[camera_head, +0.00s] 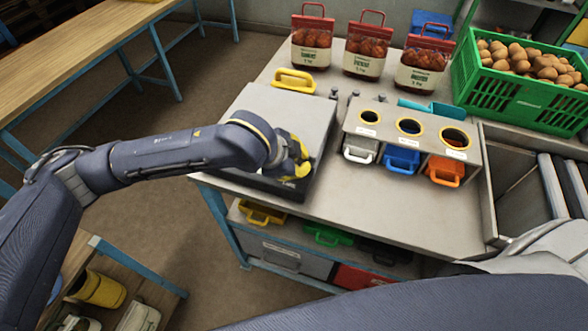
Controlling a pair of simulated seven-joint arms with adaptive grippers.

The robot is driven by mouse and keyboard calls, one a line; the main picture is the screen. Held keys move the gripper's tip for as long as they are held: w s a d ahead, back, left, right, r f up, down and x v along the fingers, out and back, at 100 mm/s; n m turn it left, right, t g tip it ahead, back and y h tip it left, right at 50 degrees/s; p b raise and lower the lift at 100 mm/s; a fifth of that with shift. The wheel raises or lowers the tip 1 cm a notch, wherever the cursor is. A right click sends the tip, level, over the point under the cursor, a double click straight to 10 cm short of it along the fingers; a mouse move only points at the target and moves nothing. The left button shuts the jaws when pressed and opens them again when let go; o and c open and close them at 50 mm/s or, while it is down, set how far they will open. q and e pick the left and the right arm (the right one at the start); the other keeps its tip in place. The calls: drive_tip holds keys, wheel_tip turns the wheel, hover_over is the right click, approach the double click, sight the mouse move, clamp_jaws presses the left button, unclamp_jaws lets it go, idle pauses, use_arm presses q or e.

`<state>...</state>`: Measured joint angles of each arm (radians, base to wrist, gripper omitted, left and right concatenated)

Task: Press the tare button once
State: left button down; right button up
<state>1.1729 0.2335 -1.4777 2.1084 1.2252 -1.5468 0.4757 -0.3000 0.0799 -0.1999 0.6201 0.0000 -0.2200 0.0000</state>
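A scale with a broad grey plate (262,103) and a dark base stands at the left end of the table. My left gripper (297,158), with yellow and dark parts, is over the front right part of the scale, close to its front edge. The wrist hides its fingertips in part, so I cannot tell whether they are open or whether they touch the scale. A dark front panel (297,181) of the scale shows just below the gripper. The tare button cannot be made out. My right gripper is not in view.
A yellow handled object (294,81) lies at the scale's back edge. Three bags of produce (366,50) stand behind. A rack with three ringed holes (410,135) and coloured bins is right of the scale. A green crate (520,85) of potatoes is at back right. The table's front middle is clear.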

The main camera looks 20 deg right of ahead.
use_arm(q)
drive_tip(key=shift+r, duration=0.9)
drive_tip(key=shift+r, duration=2.5)
